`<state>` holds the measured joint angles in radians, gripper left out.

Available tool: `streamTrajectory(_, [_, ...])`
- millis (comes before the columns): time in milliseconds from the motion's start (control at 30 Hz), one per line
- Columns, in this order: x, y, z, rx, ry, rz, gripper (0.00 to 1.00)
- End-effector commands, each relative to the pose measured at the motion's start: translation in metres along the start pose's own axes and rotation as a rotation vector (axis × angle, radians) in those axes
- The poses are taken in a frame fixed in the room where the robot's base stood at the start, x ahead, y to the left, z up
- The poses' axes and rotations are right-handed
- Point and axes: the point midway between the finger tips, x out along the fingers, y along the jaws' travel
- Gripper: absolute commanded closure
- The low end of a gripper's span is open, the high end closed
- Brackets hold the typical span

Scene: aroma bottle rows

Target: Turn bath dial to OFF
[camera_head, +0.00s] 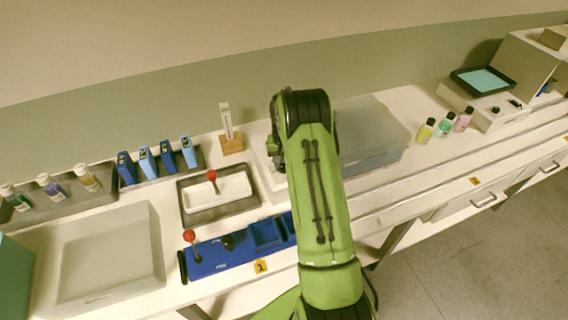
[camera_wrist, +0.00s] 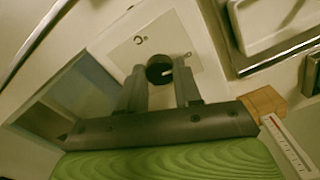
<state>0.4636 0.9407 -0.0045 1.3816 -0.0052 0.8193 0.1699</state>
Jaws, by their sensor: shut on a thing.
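The round black bath dial (camera_wrist: 158,72) sits on a pale panel (camera_wrist: 128,50) of the bath in the wrist view. A light pointer line on it points roughly right. A ring-like mark shows on the panel to its upper left and a small mark to its right; neither reads clearly. My gripper (camera_wrist: 161,78) is shut on the dial, one finger on each side. In the head view my green arm hides the dial and most of the gripper. The bath (camera_head: 375,140) shows there as a grey box right of the arm, partly hidden.
A thermometer on a wooden block (camera_head: 233,144) stands left of the arm, close to my wrist in the wrist view. Several small bottles (camera_head: 425,131) stand on the right counter.

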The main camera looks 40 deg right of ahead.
Motion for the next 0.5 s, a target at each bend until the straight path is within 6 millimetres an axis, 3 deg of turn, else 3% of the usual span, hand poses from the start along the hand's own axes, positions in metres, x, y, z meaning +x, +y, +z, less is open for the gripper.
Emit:
streamTrajectory(300, [-0.0008, -0.0006, -0.0004, -0.003, 0.002, -0.001, 0.97])
streamTrajectory(333, [-0.0008, -0.0006, -0.0004, -0.003, 0.002, -0.001, 0.65])
streamTrajectory(500, [-0.0006, -0.0004, -0.0002, -0.002, 0.001, -0.001, 0.41])
